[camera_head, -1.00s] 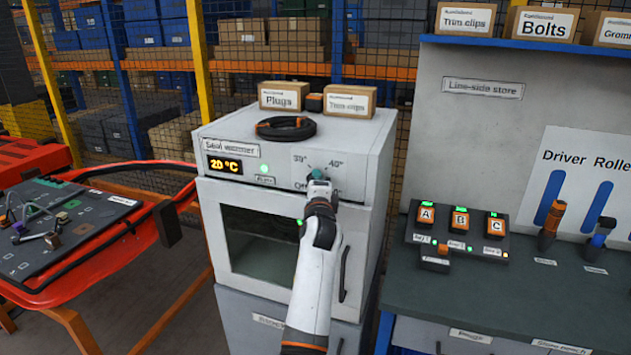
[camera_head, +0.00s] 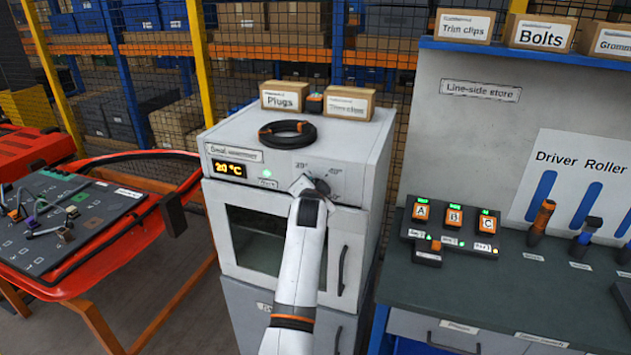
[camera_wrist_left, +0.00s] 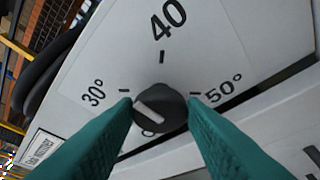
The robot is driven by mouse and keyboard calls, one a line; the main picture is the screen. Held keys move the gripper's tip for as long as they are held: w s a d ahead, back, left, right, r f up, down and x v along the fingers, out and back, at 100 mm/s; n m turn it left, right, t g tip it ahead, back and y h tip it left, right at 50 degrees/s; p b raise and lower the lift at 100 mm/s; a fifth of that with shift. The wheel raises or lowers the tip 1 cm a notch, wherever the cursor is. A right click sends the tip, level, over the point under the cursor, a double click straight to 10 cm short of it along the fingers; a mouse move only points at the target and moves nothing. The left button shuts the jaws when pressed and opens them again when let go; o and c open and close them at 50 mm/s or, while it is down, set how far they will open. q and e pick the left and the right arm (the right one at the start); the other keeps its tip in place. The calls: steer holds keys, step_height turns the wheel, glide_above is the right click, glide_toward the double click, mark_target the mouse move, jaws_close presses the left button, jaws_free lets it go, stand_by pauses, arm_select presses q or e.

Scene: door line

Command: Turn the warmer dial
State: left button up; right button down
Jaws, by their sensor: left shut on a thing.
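The seal warmer (camera_head: 300,160) is a light grey cabinet, and its display (camera_head: 229,169) reads 20 °C. Its dark round dial (camera_wrist_left: 158,108) shows in the left wrist view, with 30°, 40 and 50° marks around it. The dial's white bar slants from upper left to lower right, its upper-left end towards the 30° tick. My left gripper (camera_wrist_left: 161,104) is shut on the dial, one teal finger on each side. In the head view my left gripper (camera_head: 311,186) is at the warmer's front panel and hides the dial. My right gripper is not in view.
A black ring (camera_head: 287,134) and boxes, one marked Plugs (camera_head: 285,97), lie on the warmer's top. A bench (camera_head: 490,270) with an A, B, C button box (camera_head: 452,221) stands right. A red-framed cart (camera_head: 100,275) stands left.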

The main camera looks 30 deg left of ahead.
arm_select(q)
steer(key=shift+s+a+f+n+t+h+b, duration=0.1)
steer(key=shift+a+f+n+t+h+b, duration=0.15)
steer(key=shift+n+t+h+b, duration=2)
steer(key=shift+s+a+f+n+g+h+p, duration=0.2)
steer(key=shift+n+g+h, duration=0.7)
steer(key=shift+n, duration=3.25)
steer(key=shift+w+a+f+n+t+h+b, duration=0.1)
steer(key=shift+a+n+t+h+b, duration=0.65)
steer(key=shift+n+h, duration=1.8)
steer(key=shift+d+n+t+y, duration=0.3)
steer(key=shift+n+y, duration=0.4)
steer(key=shift+n, duration=0.15)
steer(key=o, duration=1)
steer(key=shift+r, duration=0.1)
steer(key=shift+s+b, duration=0.1)
steer(key=shift+b, duration=0.2)
